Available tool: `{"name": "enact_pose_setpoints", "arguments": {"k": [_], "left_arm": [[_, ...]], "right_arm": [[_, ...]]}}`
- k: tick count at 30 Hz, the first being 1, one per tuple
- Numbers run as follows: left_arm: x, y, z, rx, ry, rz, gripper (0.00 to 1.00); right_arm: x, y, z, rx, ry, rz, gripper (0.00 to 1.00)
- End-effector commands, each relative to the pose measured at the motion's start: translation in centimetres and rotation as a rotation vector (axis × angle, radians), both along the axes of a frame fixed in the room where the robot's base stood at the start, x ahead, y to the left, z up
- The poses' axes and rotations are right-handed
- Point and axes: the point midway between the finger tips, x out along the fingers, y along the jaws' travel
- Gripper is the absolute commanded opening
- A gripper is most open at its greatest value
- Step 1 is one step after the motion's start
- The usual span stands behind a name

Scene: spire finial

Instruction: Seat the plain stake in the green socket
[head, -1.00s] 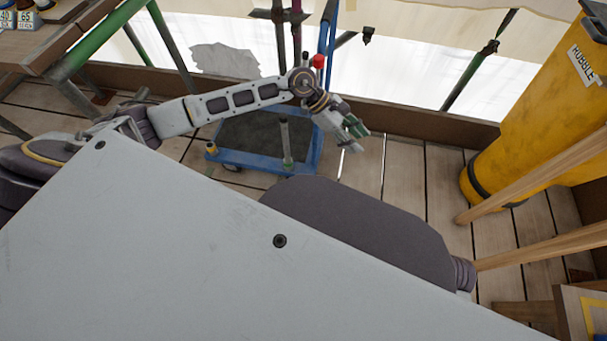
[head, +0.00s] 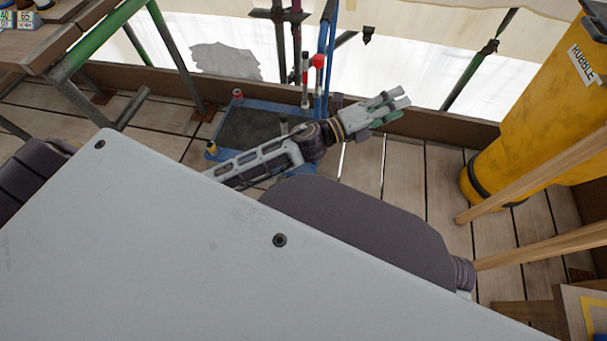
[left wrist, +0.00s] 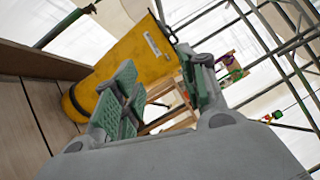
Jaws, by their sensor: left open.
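The blue trolley (head: 222,118) with a dark mat stands on the plank floor. A plain grey stake (head: 284,127) shows only its top behind my left arm; its lower part and the green socket at its foot are hidden now. My left gripper (head: 400,98) is open and empty, out to the right of the trolley and apart from the stake. In the left wrist view its green-padded fingers (left wrist: 160,95) are spread with nothing between them. My right gripper is out of view.
A yellow socket (head: 211,148) and a red one (head: 237,94) sit at trolley corners. A red-topped stake (head: 318,62) and a red-banded one (head: 305,75) stand at its back. A yellow rubble chute (head: 535,110) stands right; it also shows in the left wrist view (left wrist: 125,60).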

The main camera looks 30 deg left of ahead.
Motion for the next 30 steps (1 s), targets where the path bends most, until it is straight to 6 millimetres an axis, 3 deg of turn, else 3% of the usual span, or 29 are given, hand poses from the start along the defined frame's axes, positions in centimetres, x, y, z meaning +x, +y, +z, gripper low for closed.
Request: {"name": "enact_pose_setpoints", "arguments": {"k": [8,16,23,30], "left_arm": [[0.5,5.0,-4.0,-0.332,0.394,0.241,0.42],[-1.8,9.4,-10.6,-0.623,0.788,0.472,0.42],[-6.5,12.0,-16.9,-0.845,1.129,0.672,0.42],[-13.8,13.2,-22.5,-1.041,1.484,0.887,0.42]], "right_arm": [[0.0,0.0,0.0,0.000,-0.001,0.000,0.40],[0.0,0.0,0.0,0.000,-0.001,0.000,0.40],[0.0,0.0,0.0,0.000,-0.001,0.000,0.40],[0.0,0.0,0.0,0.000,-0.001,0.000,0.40]]}}
